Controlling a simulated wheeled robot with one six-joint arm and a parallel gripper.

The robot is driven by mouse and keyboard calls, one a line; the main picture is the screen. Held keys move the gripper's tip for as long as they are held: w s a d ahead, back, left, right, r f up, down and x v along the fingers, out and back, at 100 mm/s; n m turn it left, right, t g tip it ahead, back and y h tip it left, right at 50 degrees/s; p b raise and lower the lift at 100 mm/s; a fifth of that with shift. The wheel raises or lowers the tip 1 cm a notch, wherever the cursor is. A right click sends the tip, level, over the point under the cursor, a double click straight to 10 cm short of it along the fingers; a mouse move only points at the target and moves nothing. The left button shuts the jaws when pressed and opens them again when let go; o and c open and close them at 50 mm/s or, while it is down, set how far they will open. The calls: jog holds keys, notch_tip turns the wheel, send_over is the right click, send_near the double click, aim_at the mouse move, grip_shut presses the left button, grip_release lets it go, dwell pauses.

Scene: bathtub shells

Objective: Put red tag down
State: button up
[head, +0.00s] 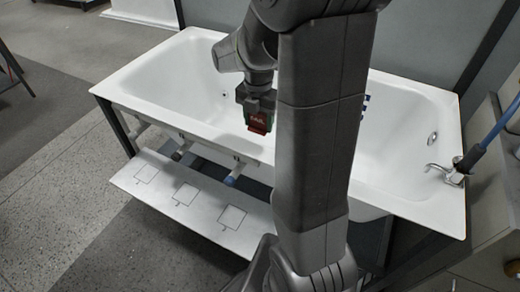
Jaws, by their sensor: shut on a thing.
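My gripper (258,113) hangs in front of the white bathtub's front wall, left of my arm's column. It is shut on a red tag (261,123) with light lettering that is too small to read surely. The tag is held in the air, apart from the shelf. A white shelf board (207,209) runs along the tub's front, lower than my gripper. It bears outlined squares, at the left (146,174), the middle (185,194) and the right (232,217), all empty. My arm hides part of the tub and the board's right end.
The white bathtub (160,75) stands behind the board. Brackets, one with a blue end (230,181), stick out between tub and board. A chrome tap (447,173) and blue hose (497,127) are at the right. Grey floor (60,180) is open at left.

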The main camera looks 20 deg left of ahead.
aim_at(259, 113)
notch_tip(259, 113, down, 8)
jog(key=shift+f+b, duration=0.25)
jog(key=shift+b, duration=0.05)
jog(key=shift+f, duration=0.25)
jog(key=o, duration=1)
jog(key=shift+r, duration=0.1)
jog(key=shift+c, duration=0.2)
notch_tip(259, 113, up, 12)
jog(key=shift+r+p, duration=0.2)
jog(key=shift+p, duration=0.4)
